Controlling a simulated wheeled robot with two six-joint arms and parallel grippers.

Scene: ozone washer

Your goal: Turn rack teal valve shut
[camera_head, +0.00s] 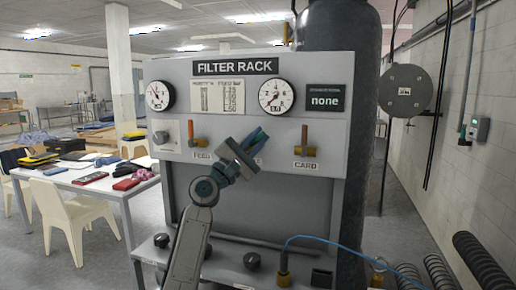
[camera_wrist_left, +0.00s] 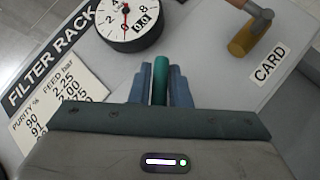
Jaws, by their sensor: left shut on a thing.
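The grey filter rack panel (camera_head: 350,100) stands in front of me in the head view. My left gripper (camera_head: 256,138) is at the middle of its valve row, shut on the teal valve handle. In the left wrist view the teal handle (camera_wrist_left: 160,82) shows between the two blue-grey fingers of the left gripper (camera_wrist_left: 161,88). The handle's base and the middle label are mostly hidden by the gripper. In the head view the gripper and handle lean up to the right. My right gripper is not in view.
An orange-handled valve (camera_head: 191,130) at FEED is to the left, and a brown-handled CARD valve (camera_head: 305,138) to the right. Two round gauges (camera_head: 160,95) (camera_head: 276,96) and a display (camera_head: 325,98) reading "none" sit above. A blue hose (camera_head: 330,240) runs below right.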

